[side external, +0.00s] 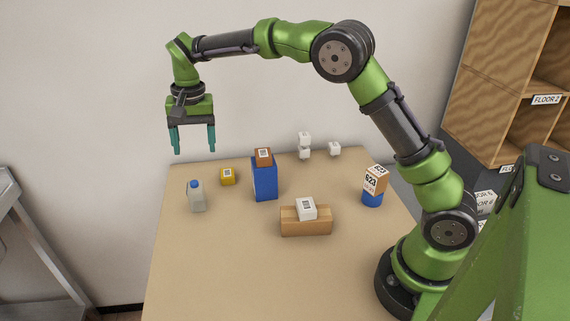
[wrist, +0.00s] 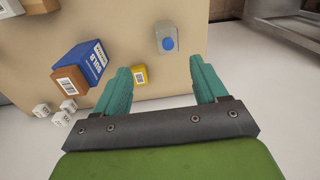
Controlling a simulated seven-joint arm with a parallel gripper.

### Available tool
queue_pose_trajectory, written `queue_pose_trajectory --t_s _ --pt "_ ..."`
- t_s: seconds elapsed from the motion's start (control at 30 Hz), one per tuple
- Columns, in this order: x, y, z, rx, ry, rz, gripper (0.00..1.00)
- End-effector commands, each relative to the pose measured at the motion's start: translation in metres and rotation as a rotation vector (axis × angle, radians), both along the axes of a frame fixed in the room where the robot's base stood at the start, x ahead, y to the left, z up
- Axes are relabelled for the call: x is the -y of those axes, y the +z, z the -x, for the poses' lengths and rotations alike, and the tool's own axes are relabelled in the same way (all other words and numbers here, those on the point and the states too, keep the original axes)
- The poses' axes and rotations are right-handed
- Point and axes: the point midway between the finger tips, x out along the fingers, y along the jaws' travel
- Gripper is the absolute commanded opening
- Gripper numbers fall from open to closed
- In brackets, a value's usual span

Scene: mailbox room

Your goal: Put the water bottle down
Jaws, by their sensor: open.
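The water bottle (side external: 196,197) is a small grey, translucent bottle with a blue cap. It stands upright on the table (side external: 230,262) near its left edge. In the wrist view the bottle (wrist: 167,41) is seen from above, beyond my fingertips. My gripper (side external: 194,150) is open with its teal fingers pointing down, and nothing is between them. It is well above the table, over its far left part, and apart from the bottle. The open fingers also show in the wrist view (wrist: 163,77).
A yellow box (side external: 228,177) stands near the bottle. A blue box (side external: 264,181) carries a brown box (side external: 263,157). A wooden block (side external: 306,226) carries a white box (side external: 306,209). White cubes (side external: 304,146) stand at the back. A blue can (side external: 372,199) bears a labelled box (side external: 375,180). The front left table is clear.

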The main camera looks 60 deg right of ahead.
Motion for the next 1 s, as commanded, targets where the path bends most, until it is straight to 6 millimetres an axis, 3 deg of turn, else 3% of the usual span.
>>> queue_pose_trajectory --t_s 0.03,0.2,0.4,0.53,0.7,0.83,1.0 --pt "0.005 0.021 0.014 0.035 0.019 -0.016 0.72" --pt "0.020 0.071 0.070 0.157 0.107 -0.056 0.72" --pt "0.032 0.101 0.149 0.311 0.205 -0.073 0.72" --pt "0.037 0.102 0.201 0.413 0.261 -0.065 0.72" --pt "0.040 0.087 0.255 0.527 0.321 -0.039 0.72" --pt "0.041 0.074 0.278 0.580 0.346 -0.020 0.72" --pt "0.042 0.066 0.287 0.603 0.357 -0.008 0.72"
